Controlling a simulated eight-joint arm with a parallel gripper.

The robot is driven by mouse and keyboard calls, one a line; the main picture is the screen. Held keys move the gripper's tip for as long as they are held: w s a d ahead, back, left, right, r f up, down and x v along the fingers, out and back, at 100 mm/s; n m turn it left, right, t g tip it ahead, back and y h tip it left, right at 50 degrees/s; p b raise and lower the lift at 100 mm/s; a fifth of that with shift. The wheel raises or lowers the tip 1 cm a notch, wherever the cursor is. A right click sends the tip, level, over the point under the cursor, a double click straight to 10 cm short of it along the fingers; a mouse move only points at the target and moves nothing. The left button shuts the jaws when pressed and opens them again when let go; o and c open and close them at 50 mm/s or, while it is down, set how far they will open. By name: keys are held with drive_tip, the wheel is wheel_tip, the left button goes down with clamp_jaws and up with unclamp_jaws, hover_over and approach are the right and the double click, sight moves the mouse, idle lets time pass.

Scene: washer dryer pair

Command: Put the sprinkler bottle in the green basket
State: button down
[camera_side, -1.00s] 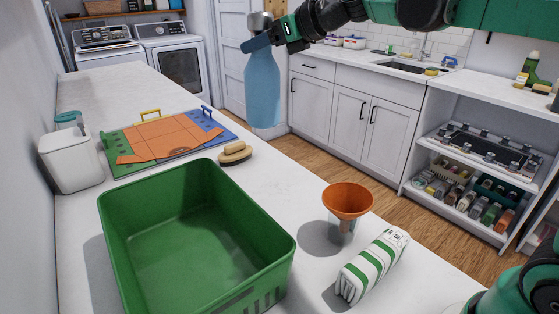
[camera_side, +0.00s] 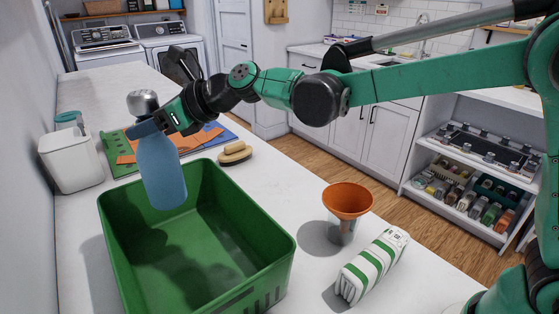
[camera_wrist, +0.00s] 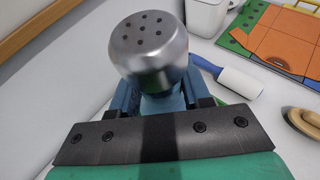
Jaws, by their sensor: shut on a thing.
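The sprinkler bottle (camera_side: 161,172) is blue with a silver domed cap with holes. It hangs upright over the back left part of the green basket (camera_side: 270,262), with its lower end at about the rim's height in the picture. My gripper (camera_side: 150,130) is shut on the bottle's neck, just below the cap. In the wrist view the silver cap of the sprinkler bottle (camera_wrist: 148,45) stands above the blue fingers of my gripper (camera_wrist: 160,98). The basket is open at the top and its visible floor is empty. The bottle hides part of its back left wall.
A white canister (camera_side: 70,160) stands left of the basket. A lint roller (camera_wrist: 228,78) shows in the wrist view.

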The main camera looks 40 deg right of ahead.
sight(165, 181)
wheel_tip(165, 181, down, 10)
drive_tip(key=shift+f, duration=0.25)
idle(0.3)
drive_tip(key=shift+c, duration=2)
unclamp_jaws()
